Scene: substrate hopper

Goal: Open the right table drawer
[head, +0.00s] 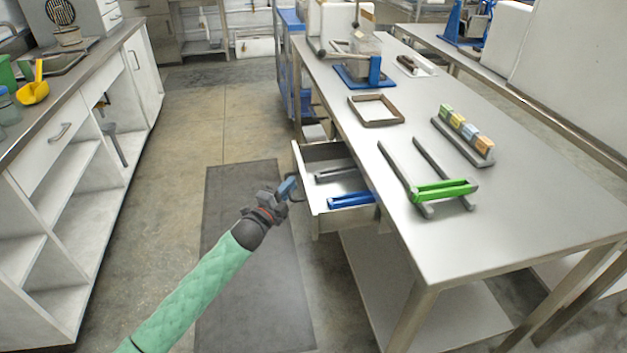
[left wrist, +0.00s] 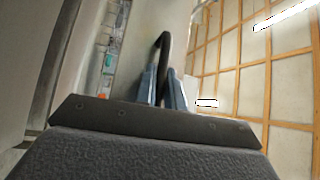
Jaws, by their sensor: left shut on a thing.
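The right table drawer (head: 308,222) stands pulled out from the left side of the metal table (head: 440,240). A grey tool and a blue tray-like piece (head: 350,200) lie inside it. My left gripper (head: 292,187) is at the drawer's front, its blue fingers shut on the dark drawer handle (head: 297,178). In the left wrist view the blue fingers (left wrist: 162,88) close around the curved dark handle (left wrist: 163,50). The drawer's far inner end is hidden under the tabletop. My right gripper is in neither view.
On the table are a green-barred frame (head: 442,190), a rack of coloured blocks (head: 465,135), a brown tray (head: 376,110) and a blue-based device (head: 365,75). A white cabinet (head: 50,150) lines the left.

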